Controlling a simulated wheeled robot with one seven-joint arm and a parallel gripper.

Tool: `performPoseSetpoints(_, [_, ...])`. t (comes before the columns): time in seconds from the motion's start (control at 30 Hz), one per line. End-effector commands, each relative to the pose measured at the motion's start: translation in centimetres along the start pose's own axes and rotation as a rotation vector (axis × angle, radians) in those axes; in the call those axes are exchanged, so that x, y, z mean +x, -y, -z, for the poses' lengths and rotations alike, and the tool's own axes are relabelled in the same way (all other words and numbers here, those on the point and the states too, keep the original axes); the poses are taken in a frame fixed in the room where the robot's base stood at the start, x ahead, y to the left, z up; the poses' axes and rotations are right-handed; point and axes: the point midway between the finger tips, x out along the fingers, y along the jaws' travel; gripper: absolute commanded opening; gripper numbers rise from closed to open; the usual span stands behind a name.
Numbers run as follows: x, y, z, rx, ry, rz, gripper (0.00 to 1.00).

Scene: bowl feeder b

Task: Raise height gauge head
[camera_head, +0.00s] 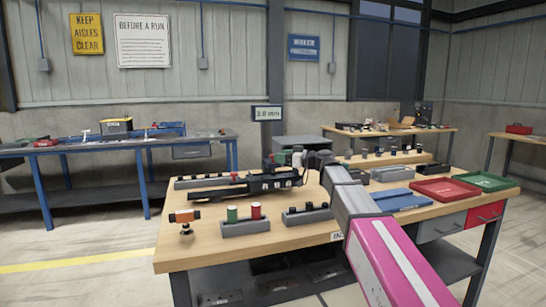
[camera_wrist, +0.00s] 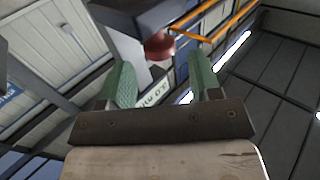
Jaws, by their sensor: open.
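My gripper (camera_wrist: 162,72) is open in the wrist view, with one green finger on each side and a gap between them. The wrist camera looks upward. A dark grey block (camera_wrist: 138,14) with a dull red round knob (camera_wrist: 160,45) under it sits just beyond the fingertips; it looks like part of the height gauge head. The knob lines up with the gap, and I see no finger touching it. A display (camera_wrist: 155,93) with a "mm" reading shows behind the gap. In the head view the display (camera_head: 267,113) reads about 2.0 mm. My arm hides much of the gauge there.
The wooden workbench (camera_head: 200,251) carries an orange-headed device (camera_head: 185,217), a grey block with green and red cylinders (camera_head: 245,222), another grey block (camera_head: 307,214), a blue pad (camera_head: 400,199), a red tray (camera_head: 444,189) and a green tray (camera_head: 486,180). The bench's front left is mostly bare.

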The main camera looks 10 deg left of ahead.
Motion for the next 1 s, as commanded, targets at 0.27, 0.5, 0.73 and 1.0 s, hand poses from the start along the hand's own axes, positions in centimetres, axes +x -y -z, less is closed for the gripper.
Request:
performPoseSetpoints(0.27, [3.6, -0.1, 0.0, 0.000, 0.000, 0.000, 0.58])
performPoseSetpoints(0.5, [4.4, 0.0, 0.0, 0.000, 0.000, -0.001, 0.58])
performPoseSetpoints(0.73, [4.3, 0.0, 0.0, 0.000, 0.000, -0.001, 0.41])
performPoseSetpoints(1.0, [4.3, 0.0, 0.1, 0.000, 0.000, 0.000, 0.00])
